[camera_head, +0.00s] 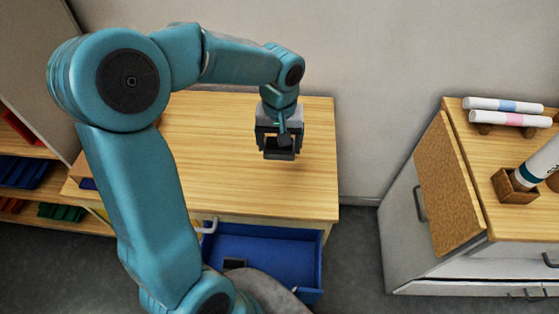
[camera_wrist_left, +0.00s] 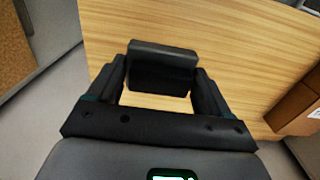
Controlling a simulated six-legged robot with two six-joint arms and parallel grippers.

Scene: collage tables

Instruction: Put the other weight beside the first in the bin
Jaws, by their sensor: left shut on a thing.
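My left gripper (camera_head: 280,146) is shut on a black block-shaped weight (camera_head: 279,155) and holds it over the right part of the wooden table. In the left wrist view the weight (camera_wrist_left: 161,67) lies crosswise between the two fingers of the left gripper (camera_wrist_left: 159,84), with wood grain behind it. The blue bin (camera_head: 270,245) is open below the table's front edge. A small dark weight (camera_head: 235,263) lies in its front left part, partly cut off by my arm. My right gripper is not in view.
The wooden table (camera_head: 230,190) looks clear around the gripper. A grey cabinet (camera_head: 405,235) stands at the right with paper rolls (camera_head: 503,105) and a wooden holder (camera_head: 510,187) on top. Shelves with coloured trays (camera_head: 62,214) are at the left.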

